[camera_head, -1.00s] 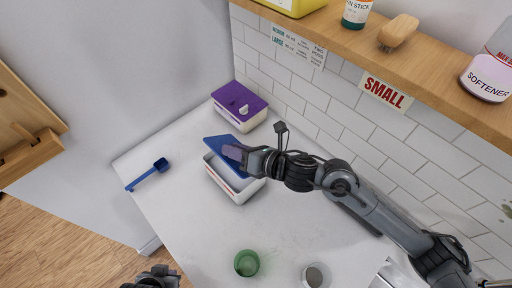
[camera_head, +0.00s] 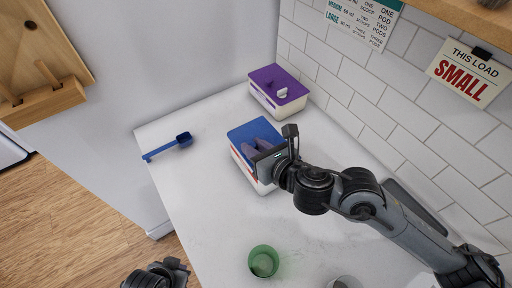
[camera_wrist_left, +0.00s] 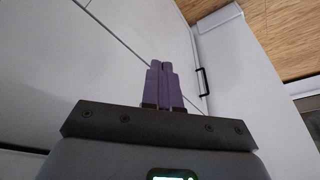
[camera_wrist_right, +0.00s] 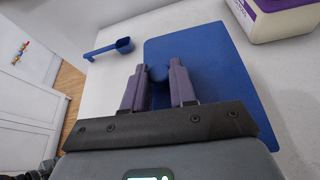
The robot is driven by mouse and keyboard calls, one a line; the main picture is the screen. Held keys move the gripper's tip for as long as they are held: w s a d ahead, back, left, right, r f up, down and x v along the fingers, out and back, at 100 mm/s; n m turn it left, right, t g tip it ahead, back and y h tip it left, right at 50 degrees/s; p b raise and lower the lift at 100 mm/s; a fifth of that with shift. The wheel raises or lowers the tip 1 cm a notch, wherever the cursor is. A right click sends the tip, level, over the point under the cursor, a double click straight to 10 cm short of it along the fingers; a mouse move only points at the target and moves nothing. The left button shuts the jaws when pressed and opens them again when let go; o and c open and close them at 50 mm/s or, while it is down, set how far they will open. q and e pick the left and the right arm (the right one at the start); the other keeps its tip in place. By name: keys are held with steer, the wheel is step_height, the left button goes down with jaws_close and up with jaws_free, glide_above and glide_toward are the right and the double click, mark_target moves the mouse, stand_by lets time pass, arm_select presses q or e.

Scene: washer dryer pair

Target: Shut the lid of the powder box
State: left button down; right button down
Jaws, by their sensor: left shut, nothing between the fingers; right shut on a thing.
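The powder box (camera_head: 241,168) stands on the white counter, with pale walls and a red stripe. Its blue lid (camera_head: 250,130) lies over its top in the head view. The arm hides the box's near right part, and I cannot tell if the lid is fully seated. My right gripper (camera_head: 258,146) is over the lid. My left gripper (camera_wrist_left: 162,80) is shut and empty, away from the box, low in the head view.
A purple-lidded box (camera_head: 277,90) stands behind the powder box near the tiled wall. A blue scoop (camera_head: 170,146) lies to the left. A green cup (camera_head: 263,261) stands at the front. The counter between scoop and cup is clear.

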steer(key=shift+d+f, duration=0.1)
steer(key=shift+f, duration=0.1)
steer(key=c, duration=0.9)
jaws_free()
steer(key=shift+s+d+r, duration=0.15)
steer(key=shift+d, duration=0.05)
steer(key=p+v, duration=0.2)
steer(key=v, duration=0.8)
steer(key=shift+s+r, duration=0.15)
steer(key=shift+r, duration=0.05)
